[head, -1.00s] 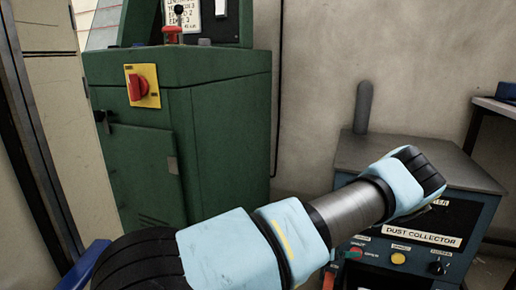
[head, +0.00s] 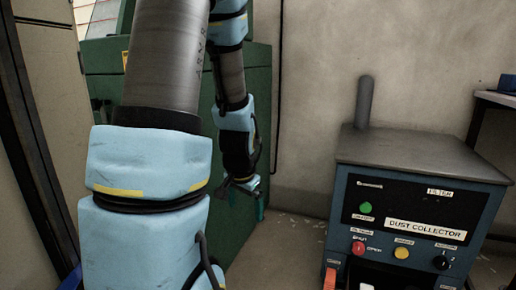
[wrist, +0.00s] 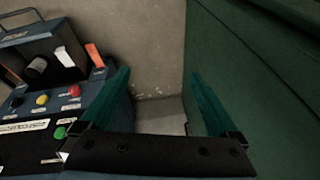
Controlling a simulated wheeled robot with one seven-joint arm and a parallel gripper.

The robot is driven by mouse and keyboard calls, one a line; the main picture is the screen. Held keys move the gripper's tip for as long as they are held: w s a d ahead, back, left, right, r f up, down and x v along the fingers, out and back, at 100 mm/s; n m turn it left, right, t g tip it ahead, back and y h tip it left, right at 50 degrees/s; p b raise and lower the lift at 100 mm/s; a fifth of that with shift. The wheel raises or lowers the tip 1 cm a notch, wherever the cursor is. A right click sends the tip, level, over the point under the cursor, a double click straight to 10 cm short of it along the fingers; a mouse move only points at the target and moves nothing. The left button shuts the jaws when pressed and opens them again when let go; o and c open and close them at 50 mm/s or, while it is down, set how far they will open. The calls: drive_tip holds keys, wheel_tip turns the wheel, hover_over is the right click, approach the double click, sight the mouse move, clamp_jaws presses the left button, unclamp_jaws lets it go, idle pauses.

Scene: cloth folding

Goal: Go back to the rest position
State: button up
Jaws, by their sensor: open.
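My gripper (head: 248,190) hangs at the end of my raised, bent arm in the head view, in front of the green cabinet (head: 262,95) and left of the dust collector. In the wrist view my gripper (wrist: 160,105) shows its two teal fingers spread wide apart. Nothing is between them but the floor and wall beyond. No cloth is in view.
The blue dust collector (head: 425,210), with a grey top and coloured buttons, stands at the right; it also shows at the left of the wrist view (wrist: 75,90). The green cabinet fills the wrist view's right side (wrist: 255,80).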

drive_tip(key=s+a+r+n+g, duration=0.25)
drive_tip(key=s+n, duration=0.25)
drive_tip(key=s, duration=0.3)
wheel_tip(320, 180, up, 39)
drive_tip(key=p, duration=3.7)
drive_tip(key=shift+s+a, duration=0.2)
drive_tip(key=shift+a, duration=0.15)
drive_tip(key=shift+f+t, duration=0.1)
drive_tip(key=shift+t, duration=0.15)
drive_tip(key=shift+c, duration=0.3)
